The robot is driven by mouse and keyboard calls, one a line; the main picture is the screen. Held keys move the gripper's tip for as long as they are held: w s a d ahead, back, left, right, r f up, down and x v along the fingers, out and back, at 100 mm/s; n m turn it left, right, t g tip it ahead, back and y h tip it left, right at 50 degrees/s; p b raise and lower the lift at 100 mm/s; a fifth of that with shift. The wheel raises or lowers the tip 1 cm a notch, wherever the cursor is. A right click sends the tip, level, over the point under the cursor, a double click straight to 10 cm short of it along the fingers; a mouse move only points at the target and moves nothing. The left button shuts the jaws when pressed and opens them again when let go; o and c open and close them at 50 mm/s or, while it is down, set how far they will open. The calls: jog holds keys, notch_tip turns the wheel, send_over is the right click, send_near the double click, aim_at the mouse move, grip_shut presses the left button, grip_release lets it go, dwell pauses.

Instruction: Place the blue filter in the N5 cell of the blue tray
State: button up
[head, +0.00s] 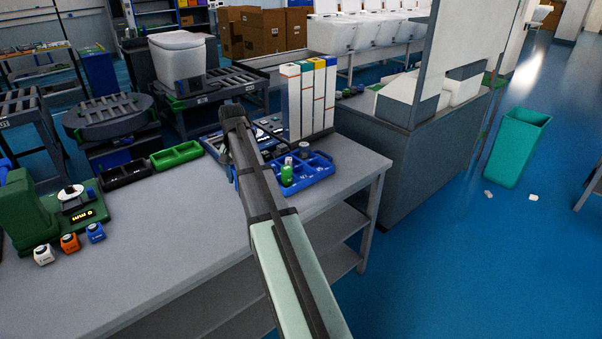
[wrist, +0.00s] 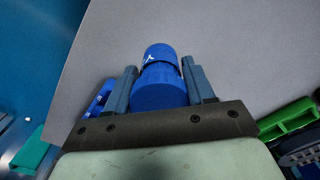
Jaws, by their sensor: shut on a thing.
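My gripper (wrist: 158,68) is shut on the blue filter (wrist: 160,92), a blue cylinder with a small white mark, held between the two fingers in the wrist view. In the head view my arm reaches over the grey table and mostly hides the gripper and filter. The blue tray (head: 314,180) lies on the table just right of my arm. A green filter (head: 287,173) and a grey-topped piece (head: 304,150) stand in it. Its left part is hidden by my arm, and I cannot read its cell labels. A blue edge, probably of the tray, shows left of the fingers in the wrist view.
Tall white boxes with coloured tops (head: 308,98) stand behind the blue tray. A green tray (head: 176,155) and a black tray (head: 125,172) lie to its left. White, orange and blue pieces (head: 95,232) stand at the left by a green device. The table's front middle is clear.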

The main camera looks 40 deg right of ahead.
jog(key=s+d+m, duration=0.2)
jog(key=s+d, duration=0.1)
jog(key=d, duration=0.8)
jog(key=m, duration=0.2)
send_near(319, 158)
jog(key=s+a+r, duration=0.3)
jog(key=s+r, duration=0.1)
jog(key=shift+n, duration=0.3)
jog(key=shift+w+a+f, duration=0.1)
jog(key=shift+a+f, duration=0.05)
jog(key=shift+f, duration=2.45)
jog(key=shift+a+f, duration=0.15)
jog(key=shift+f, duration=2.45)
jog(key=o, duration=1.1)
jog(key=shift+f, duration=0.15)
notch_tip(319, 158, up, 12)
jog(key=shift+r, duration=0.15)
